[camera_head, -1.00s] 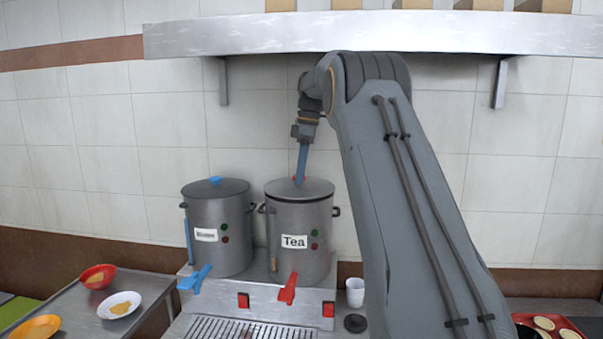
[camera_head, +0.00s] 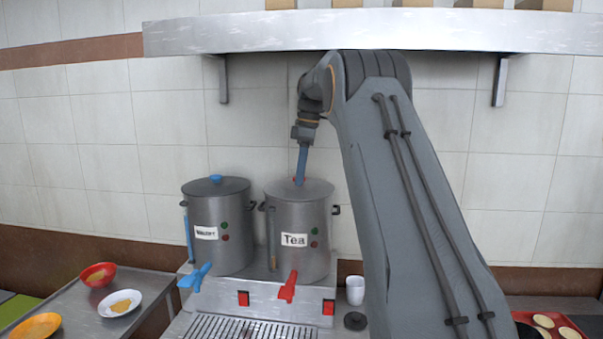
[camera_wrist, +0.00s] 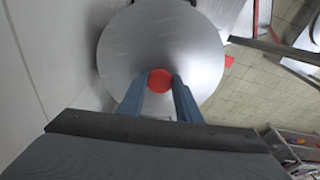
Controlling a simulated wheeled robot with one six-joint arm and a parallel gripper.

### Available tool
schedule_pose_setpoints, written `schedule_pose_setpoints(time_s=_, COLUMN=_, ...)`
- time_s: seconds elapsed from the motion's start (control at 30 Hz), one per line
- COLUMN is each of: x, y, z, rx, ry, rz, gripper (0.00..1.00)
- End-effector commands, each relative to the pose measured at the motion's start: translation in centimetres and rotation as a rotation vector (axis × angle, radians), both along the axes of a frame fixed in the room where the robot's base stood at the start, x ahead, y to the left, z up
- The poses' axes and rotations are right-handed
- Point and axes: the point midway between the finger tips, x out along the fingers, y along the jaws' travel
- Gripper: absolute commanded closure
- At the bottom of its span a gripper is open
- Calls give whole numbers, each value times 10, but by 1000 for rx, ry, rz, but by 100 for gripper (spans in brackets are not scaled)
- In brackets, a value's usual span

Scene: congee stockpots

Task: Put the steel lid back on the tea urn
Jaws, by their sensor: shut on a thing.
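The tea urn (camera_head: 291,243) is a grey steel pot with a "Tea" label and a red tap, on the right of two urns. The steel lid (camera_head: 318,187) lies over its top and looks level, its rim meeting the urn's rim. In the wrist view the round lid (camera_wrist: 205,55) fills the middle and covers the urn's opening. My gripper (camera_head: 299,182) points down from above and is shut on the lid's red knob (camera_wrist: 160,81), with a blue finger on either side. The far side of the rim is hidden.
The water urn (camera_head: 219,255), with blue knob and tap, stands close on the left. A metal shelf (camera_head: 370,32) runs overhead. A white cup (camera_head: 355,290) and a dark round piece (camera_head: 355,321) are at the right.

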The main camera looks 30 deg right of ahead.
Motion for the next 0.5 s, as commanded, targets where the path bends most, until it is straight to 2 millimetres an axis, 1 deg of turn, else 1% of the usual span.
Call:
schedule_pose_setpoints(time_s=0.27, x=0, y=0, z=1, rx=0, ry=-1, rz=0, gripper=98)
schedule_pose_setpoints(time_s=0.3, x=0, y=0, z=1, rx=0, ry=-1, rz=0, gripper=63)
schedule_pose_setpoints(time_s=0.4, x=0, y=0, z=1, rx=0, ry=0, rz=0, gripper=48)
schedule_pose_setpoints(time_s=0.5, x=0, y=0, z=0, rx=0, ry=0, rz=0, gripper=48)
